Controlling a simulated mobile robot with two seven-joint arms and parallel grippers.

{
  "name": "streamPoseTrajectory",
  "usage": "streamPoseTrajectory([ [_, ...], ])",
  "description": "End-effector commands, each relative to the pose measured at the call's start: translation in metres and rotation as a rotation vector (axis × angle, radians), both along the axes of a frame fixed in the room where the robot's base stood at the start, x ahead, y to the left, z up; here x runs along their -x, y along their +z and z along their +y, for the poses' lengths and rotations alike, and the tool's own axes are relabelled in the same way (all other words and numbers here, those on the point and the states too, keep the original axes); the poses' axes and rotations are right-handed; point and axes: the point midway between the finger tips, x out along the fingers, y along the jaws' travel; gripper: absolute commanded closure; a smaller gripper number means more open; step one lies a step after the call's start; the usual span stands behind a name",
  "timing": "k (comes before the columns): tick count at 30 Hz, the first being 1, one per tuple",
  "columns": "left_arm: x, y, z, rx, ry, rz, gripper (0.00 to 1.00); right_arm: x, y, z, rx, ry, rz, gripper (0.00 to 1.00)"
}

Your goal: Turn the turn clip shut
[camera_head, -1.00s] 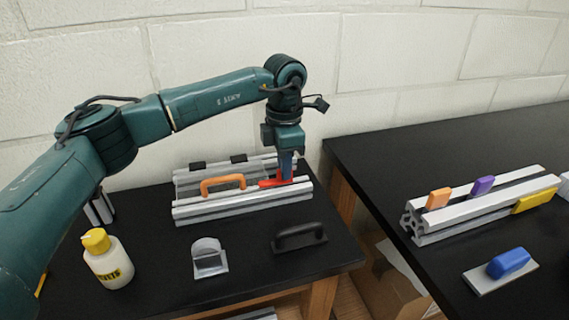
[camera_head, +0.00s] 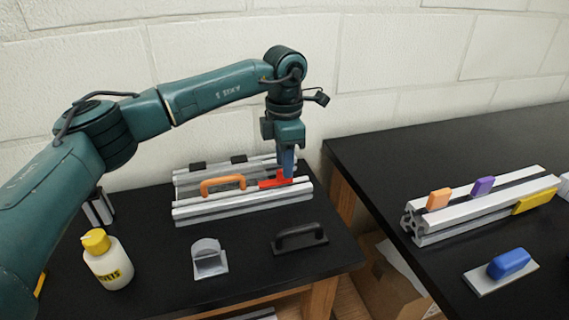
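The red turn clip (camera_head: 274,183) sits on the front rail of the aluminium extrusion frame (camera_head: 215,208), right of the orange handle (camera_head: 223,184). Its visible arm points left along the rail. My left gripper (camera_head: 288,170) points straight down at the right end of the clip, with its blue fingers at or just above the red part. The fingers look close together, but I cannot tell whether they grip the clip. My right gripper is not in view.
A yellow-capped bottle (camera_head: 108,262), a grey bracket (camera_head: 209,259) and a black handle (camera_head: 300,237) stand in front of the frame. A gap separates this table from the right one, which holds another extrusion (camera_head: 470,208) and a blue-handled plate (camera_head: 507,268).

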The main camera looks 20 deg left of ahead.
Motion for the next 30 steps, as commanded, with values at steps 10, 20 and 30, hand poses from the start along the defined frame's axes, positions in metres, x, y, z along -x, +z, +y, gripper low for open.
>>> streamPoseTrajectory([
  [10,-0.001,0.078,-0.001,0.001,0.0,-0.004,0.67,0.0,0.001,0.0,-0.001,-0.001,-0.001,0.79],
  [20,0.0,0.116,0.0,0.0,-0.002,-0.001,0.67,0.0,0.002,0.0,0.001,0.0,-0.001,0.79],
  [30,0.0,0.118,0.0,0.0,-0.001,-0.001,0.67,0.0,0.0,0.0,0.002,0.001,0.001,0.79],
])
